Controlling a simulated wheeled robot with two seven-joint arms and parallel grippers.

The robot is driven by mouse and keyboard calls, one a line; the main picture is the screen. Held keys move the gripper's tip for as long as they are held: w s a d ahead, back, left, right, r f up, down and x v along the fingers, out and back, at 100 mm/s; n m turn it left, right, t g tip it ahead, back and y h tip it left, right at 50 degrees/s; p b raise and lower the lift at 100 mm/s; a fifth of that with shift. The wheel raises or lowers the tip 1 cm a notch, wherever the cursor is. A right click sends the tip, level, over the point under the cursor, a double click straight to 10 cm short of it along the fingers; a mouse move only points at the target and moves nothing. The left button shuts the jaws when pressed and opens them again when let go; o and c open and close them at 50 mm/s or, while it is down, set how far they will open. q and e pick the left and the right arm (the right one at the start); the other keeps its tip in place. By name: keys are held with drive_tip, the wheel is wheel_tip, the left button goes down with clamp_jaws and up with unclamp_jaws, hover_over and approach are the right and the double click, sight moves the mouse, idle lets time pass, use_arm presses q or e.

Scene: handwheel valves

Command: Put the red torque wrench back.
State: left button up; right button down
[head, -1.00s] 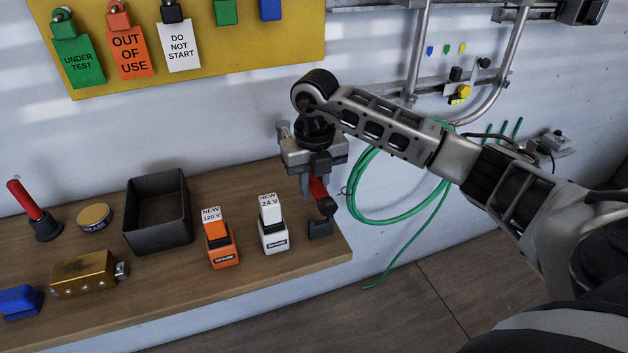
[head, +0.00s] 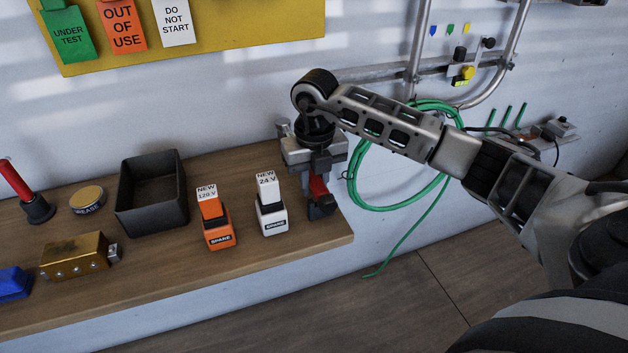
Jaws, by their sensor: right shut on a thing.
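My right gripper (head: 318,172) is over the right end of the wooden bench, pointing down. It is shut on a red thing with dark ends, which I take to be the red torque wrench (head: 318,187). Only a short red part shows below the fingers; the rest is hidden by the gripper. Its dark lower end is at a small dark block (head: 322,210) near the bench's right edge; I cannot tell whether they touch. My left gripper is not in view.
On the bench (head: 150,285) stand a white spare (head: 272,220), an orange spare (head: 217,232), a black bin (head: 152,222), a grease tin (head: 88,202), a brass block (head: 75,258) and a red-handled tool (head: 15,180) in a black base. A green hose (head: 385,208) hangs behind my right arm.

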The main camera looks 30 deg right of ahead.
drive_tip(key=shift+f+b, duration=0.8)
drive_tip(key=shift+f, duration=0.25)
drive_tip(key=c, duration=0.6)
unclamp_jaws()
drive_tip(key=shift+c, duration=0.2)
drive_tip(key=shift+r, duration=0.1)
drive_tip(key=shift+r+p, duration=1.05)
drive_tip(key=shift+r, duration=0.2)
drive_tip(key=shift+s+r+p, duration=0.1)
drive_tip(key=shift+r+p, duration=0.65)
drive_tip(key=shift+r, duration=0.25)
drive_tip(key=shift+r+p, duration=0.5)
drive_tip(key=shift+r, duration=0.2)
